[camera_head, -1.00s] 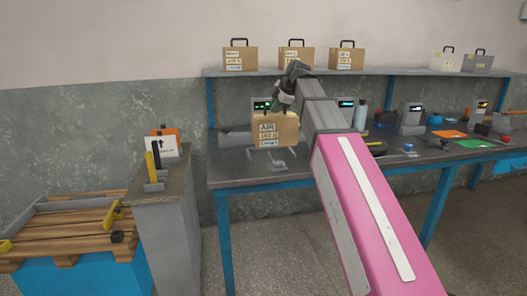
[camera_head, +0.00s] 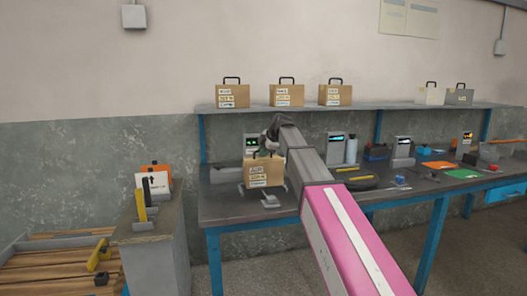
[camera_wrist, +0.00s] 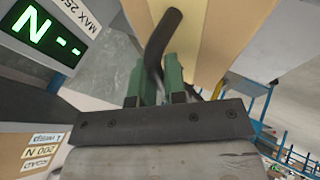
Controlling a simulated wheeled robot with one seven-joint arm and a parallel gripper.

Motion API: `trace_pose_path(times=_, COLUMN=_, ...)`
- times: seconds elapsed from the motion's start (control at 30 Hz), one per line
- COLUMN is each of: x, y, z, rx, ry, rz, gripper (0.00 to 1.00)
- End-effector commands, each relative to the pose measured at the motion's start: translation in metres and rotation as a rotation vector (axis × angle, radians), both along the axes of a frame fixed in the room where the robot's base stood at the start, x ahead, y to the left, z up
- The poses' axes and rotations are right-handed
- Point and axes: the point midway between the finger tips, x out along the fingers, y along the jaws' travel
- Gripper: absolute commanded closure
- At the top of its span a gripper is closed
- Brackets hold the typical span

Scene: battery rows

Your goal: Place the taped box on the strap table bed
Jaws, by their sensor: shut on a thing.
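The taped box (camera_head: 264,173) is tan cardboard with white and yellow labels on its front. My gripper (camera_head: 269,150) is shut on its black handle from above. In the wrist view, the green fingers of my gripper (camera_wrist: 159,82) close on the black handle (camera_wrist: 161,38) beside the tan side of the box (camera_wrist: 222,40). Small grey arms and a grey pad (camera_head: 271,201) show under and in front of the box on the workbench; they appear to be the strap table. Its bed is mostly hidden by the box. I cannot tell whether the box touches it.
A display unit (camera_head: 251,143) stands close behind the box; its green screen (camera_wrist: 37,23) shows in the wrist view. Several similar handled boxes (camera_head: 287,96) stand on the shelf above. Tools and a black tray (camera_head: 357,183) lie on the workbench (camera_head: 222,205) to the right.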

Motion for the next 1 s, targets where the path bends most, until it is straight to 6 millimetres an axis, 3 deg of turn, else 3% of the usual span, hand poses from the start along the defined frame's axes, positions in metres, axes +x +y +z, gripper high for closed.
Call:
trace_pose_path(times=0.17, x=0.001, y=0.0, z=-0.007, rx=0.002, ry=-0.002, rz=0.0, gripper=1.0)
trace_pose_path(times=0.47, x=0.0, y=0.0, z=-0.038, rx=0.003, ry=-0.002, rz=-0.001, gripper=1.0)
trace_pose_path(times=0.83, x=0.001, y=0.001, z=-0.041, rx=0.003, ry=-0.003, rz=-0.001, gripper=1.0)
trace_pose_path(times=0.87, x=0.0, y=0.0, z=-0.042, rx=0.0, ry=0.0, rz=0.0, gripper=0.78)
trace_pose_path(times=0.9, x=0.0, y=0.0, z=-0.042, rx=0.0, ry=0.0, rz=0.0, gripper=0.65)
trace_pose_path(times=1.0, x=0.0, y=0.0, z=-0.042, rx=0.0, ry=0.0, rz=0.0, gripper=0.62)
